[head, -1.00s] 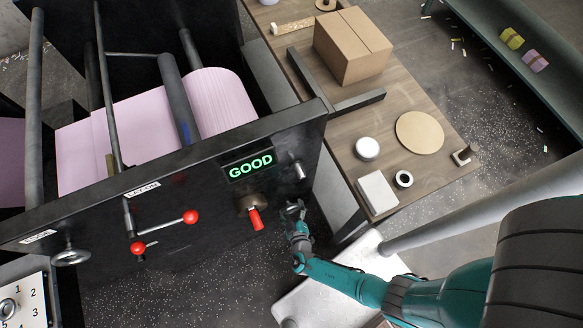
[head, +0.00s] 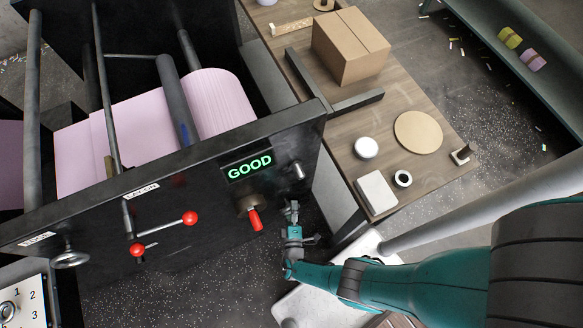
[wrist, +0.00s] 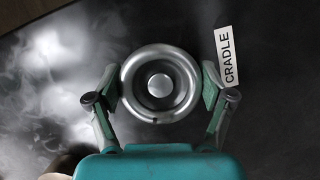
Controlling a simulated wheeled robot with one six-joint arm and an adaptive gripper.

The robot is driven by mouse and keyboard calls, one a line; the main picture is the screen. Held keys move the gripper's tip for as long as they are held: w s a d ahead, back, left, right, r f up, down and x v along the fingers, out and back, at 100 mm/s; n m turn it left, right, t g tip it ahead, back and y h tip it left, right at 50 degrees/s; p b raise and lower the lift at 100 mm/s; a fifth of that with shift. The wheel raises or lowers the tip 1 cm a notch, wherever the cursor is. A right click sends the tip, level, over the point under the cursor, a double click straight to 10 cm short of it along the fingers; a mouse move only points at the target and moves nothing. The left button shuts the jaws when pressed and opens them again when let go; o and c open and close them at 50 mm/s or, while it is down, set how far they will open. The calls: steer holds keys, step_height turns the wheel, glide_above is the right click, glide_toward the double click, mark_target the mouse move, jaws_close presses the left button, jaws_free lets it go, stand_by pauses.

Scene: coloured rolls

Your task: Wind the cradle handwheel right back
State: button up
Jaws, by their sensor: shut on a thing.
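The cradle handwheel (wrist: 160,84) is a round grey metal wheel with a pale hub, seen face-on in the wrist view. A white CRADLE label (wrist: 228,56) is on the dark panel to its right. My gripper (wrist: 160,88) has one finger on each side of the wheel and is shut on its rim. In the head view my gripper (head: 291,210) is at the lower right of the machine's front panel (head: 180,195), right of the red-handled lever (head: 255,220). It mostly hides the wheel there.
A green GOOD display (head: 249,166) and a metal stub (head: 298,170) are above my gripper. A red-ended crank (head: 165,234) and another handwheel (head: 70,258) are further left. A wooden table (head: 350,130) with a cardboard box (head: 350,46) stands to the right.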

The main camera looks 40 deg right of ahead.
steer(key=shift+w+a+r+n, duration=0.1)
steer(key=shift+n, duration=0.2)
stand_by(0.4)
steer(key=o, duration=1)
steer(key=shift+o, duration=0.2)
steer(key=shift+s, duration=0.2)
steer(key=v, duration=0.7)
steer(key=shift+a, duration=0.1)
